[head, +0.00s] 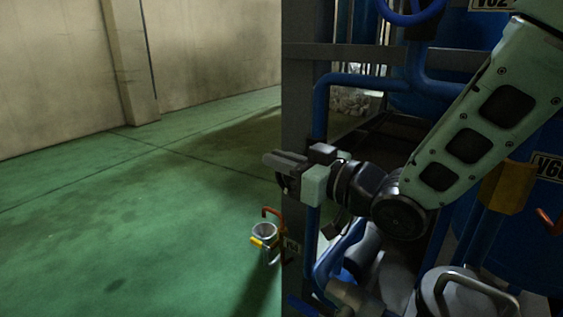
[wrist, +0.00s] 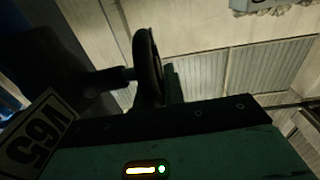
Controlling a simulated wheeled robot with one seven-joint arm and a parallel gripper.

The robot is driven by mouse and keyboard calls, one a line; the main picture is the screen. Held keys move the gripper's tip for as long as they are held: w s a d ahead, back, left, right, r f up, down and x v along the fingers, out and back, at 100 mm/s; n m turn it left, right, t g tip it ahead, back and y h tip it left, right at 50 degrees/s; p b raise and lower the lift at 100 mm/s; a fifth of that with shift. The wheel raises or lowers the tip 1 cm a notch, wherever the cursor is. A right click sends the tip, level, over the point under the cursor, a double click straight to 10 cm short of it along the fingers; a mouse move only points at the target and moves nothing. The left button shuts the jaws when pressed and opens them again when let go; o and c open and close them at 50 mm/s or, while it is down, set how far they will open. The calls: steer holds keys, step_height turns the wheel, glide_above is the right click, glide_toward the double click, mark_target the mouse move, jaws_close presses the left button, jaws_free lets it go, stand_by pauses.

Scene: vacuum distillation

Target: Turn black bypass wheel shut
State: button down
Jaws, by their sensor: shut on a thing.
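The black bypass wheel (wrist: 150,68) shows nearly edge-on in the wrist view, with its stem (wrist: 122,75) running left to a dark valve body. My gripper (head: 284,160) reaches left past the dark steel post in the head view. Its jaws are shut on the wheel's rim. In the wrist view a dark finger (wrist: 173,86) stands right beside the rim. In the head view the wheel is mostly hidden by the gripper and hard to make out. A V65 label (wrist: 40,132) shows upside down near the valve.
A dark steel post (head: 298,105) and blue pipes (head: 320,110) stand close to my gripper. A small bucket (head: 264,231) and an orange-red handle (head: 272,212) are below it. Green floor (head: 130,220) lies open to the left, up to a pale wall.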

steer(key=shift+f+b, duration=0.2)
steer(key=shift+b, duration=0.2)
steer(key=b, duration=0.2)
steer(key=shift+s+d+f+t+y+b, duration=0.1)
steer(key=shift+d+f+t+y+b, duration=0.05)
steer(key=shift+t+y+b, duration=0.25)
steer(key=y+b, duration=0.1)
steer(key=b, duration=0.1)
steer(key=t+b, duration=0.1)
steer(key=b, duration=0.2)
steer(key=shift+s+d+y, duration=0.2)
steer(key=shift+d+y, duration=0.05)
steer(key=shift+y, duration=0.15)
steer(key=b, duration=0.2)
steer(key=t+y+b, duration=0.1)
steer(key=b, duration=0.1)
steer(key=t+y+b, duration=0.1)
steer(key=b, duration=0.2)
steer(key=shift+s+d+r, duration=0.2)
steer(key=shift+s+d, duration=0.1)
steer(key=shift+s+d+r+t+y+b, duration=0.1)
steer(key=shift+r+t+y+b, duration=0.1)
steer(key=shift+t+y+b, duration=0.55)
steer(key=shift+r+g+b, duration=0.15)
steer(key=shift+g+b, duration=0.2)
steer(key=c, duration=1.5)
jaws_free()
